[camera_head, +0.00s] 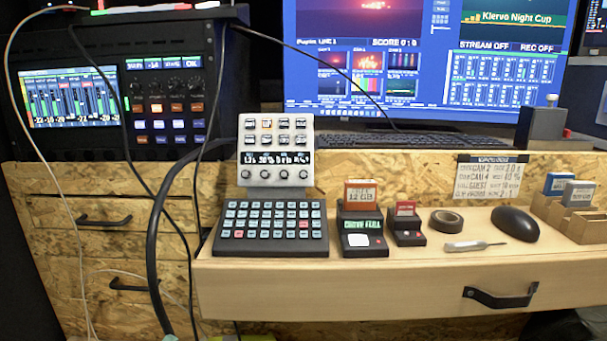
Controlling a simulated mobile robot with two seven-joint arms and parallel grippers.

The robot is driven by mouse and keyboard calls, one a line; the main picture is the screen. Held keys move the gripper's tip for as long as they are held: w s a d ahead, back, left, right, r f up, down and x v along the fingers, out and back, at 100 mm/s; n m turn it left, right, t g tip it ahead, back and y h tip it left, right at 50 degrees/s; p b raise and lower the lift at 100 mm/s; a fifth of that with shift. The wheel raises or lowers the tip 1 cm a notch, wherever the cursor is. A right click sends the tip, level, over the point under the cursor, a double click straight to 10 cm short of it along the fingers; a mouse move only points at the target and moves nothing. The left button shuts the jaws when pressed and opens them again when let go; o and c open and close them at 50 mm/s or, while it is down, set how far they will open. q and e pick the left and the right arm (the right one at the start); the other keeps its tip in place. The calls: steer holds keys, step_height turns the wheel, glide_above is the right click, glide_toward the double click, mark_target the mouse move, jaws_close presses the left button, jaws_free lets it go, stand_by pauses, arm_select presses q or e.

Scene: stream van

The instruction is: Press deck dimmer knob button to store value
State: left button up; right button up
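The white control deck (276,184) stands upright and tilted back on the desk, behind a black keypad. It has rows of dark buttons, one of them lit orange, with a narrow display strip (276,158) of small white values below them. A row of several dark round knobs (284,174) runs along its lower edge. I cannot tell from the labels which knob is the dimmer. Neither of my grippers shows in the head view, and nothing touches the deck.
A black keypad (271,230) sits before the deck. Card readers (362,237), tape (446,221), a screwdriver (474,245) and a mouse (514,223) lie to the right. An audio mixer (228,70) stands left; cables hang left of the deck. A monitor (470,112) is behind.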

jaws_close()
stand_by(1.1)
